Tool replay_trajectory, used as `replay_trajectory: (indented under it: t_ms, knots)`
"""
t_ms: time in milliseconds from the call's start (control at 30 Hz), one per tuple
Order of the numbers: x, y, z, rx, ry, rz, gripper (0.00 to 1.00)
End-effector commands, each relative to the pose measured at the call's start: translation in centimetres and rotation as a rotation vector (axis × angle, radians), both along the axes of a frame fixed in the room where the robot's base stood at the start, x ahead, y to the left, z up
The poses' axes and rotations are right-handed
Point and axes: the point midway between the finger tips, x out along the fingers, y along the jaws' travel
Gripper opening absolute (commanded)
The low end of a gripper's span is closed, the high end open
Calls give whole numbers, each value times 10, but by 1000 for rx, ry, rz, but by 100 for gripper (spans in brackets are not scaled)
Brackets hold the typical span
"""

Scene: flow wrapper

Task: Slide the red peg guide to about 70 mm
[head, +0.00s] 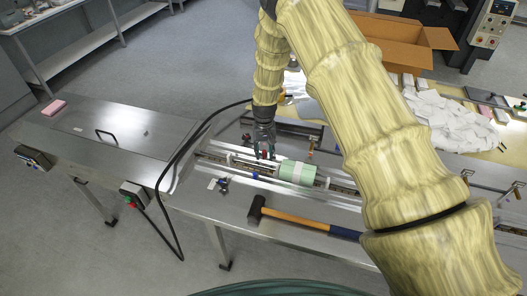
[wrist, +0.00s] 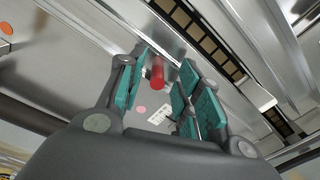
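The red peg (wrist: 157,72) shows in the wrist view between the two teal-padded fingers of my gripper (wrist: 160,88). There is a gap on each side of the peg, so my gripper looks open around it, not closed on it. In the head view my gripper (head: 264,151) reaches down to the machine's rails, with a small bit of red at its fingertips. A small label (wrist: 160,115) and a pink dot lie on the metal behind the fingers. The scale reading cannot be made out.
A green roll-shaped pack (head: 297,173) lies on the conveyor right of my gripper. A mallet (head: 290,220) lies on the front metal table. A black cable (head: 185,150) arches at the left. A cardboard box (head: 400,38) and white wrappers (head: 450,120) are behind.

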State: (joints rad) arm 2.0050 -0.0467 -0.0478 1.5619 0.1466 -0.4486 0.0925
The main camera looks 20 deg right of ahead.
Motion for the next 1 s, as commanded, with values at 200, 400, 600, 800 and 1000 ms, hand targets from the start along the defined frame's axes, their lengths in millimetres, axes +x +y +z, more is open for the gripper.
replay_trajectory:
  t_ms: [200,400,600,800,1000]
  knots:
    - [2,1,16,-1,-3,1,35]
    - [2,1,50,-1,-3,1,35]
    - [1,2,84,0,-2,2,35]
    - [1,2,109,0,-1,2,35]
    - [1,2,119,0,0,2,35]
